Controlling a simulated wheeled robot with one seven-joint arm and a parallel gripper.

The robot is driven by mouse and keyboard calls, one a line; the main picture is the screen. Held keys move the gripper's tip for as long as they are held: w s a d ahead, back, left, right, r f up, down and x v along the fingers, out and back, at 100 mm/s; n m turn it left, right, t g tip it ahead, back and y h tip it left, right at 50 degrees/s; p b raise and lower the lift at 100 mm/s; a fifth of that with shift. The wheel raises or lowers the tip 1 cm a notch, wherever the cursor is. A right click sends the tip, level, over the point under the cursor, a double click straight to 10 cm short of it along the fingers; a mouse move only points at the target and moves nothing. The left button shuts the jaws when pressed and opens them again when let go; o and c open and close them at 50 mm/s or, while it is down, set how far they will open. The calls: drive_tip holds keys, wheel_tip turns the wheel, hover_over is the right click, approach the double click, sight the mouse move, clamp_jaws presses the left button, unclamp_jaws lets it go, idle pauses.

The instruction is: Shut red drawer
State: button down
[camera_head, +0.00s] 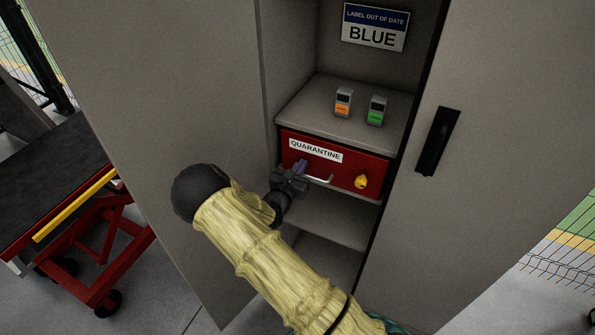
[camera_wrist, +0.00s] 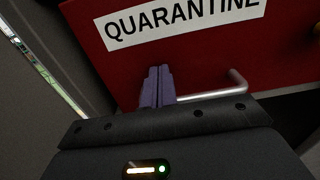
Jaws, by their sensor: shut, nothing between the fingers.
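The red drawer (camera_head: 335,163) sits in the cabinet below a shelf, with a white QUARANTINE label, a silver bar handle (camera_head: 318,178) and a yellow knob or lock (camera_head: 361,182). Its red front (camera_wrist: 215,62) fills much of the wrist view. My gripper (camera_head: 299,167) is at the left part of the drawer front, by the handle's left end. In the wrist view its purple fingers (camera_wrist: 157,85) are together, with nothing between them, pointing at the front below the label. I cannot tell whether the fingertips touch it. My gripper hides part of the handle.
Two small devices, one orange (camera_head: 343,102) and one green (camera_head: 377,110), stand on the shelf (camera_head: 325,115) above the drawer. A BLUE sign (camera_head: 375,27) is on the back wall. An open cabinet door (camera_head: 436,140) with a black handle is at right. A red cart (camera_head: 95,245) stands at left.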

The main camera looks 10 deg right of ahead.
sight(306, 157)
drive_tip(key=x, duration=0.3)
drive_tip(key=shift+w+d, duration=0.15)
drive_tip(key=shift+w, duration=0.05)
drive_tip(key=shift+w+d, duration=0.15)
drive_tip(key=shift+w, duration=0.1)
drive_tip(key=shift+r, duration=0.25)
drive_tip(key=shift+r, duration=0.1)
drive_tip(key=shift+s+a, duration=0.25)
drive_tip(key=shift+s, duration=0.05)
drive_tip(key=v, duration=1.3)
drive_tip(key=shift+s+f, duration=0.3)
drive_tip(key=shift+f, duration=0.1)
drive_tip(key=shift+a, duration=0.15)
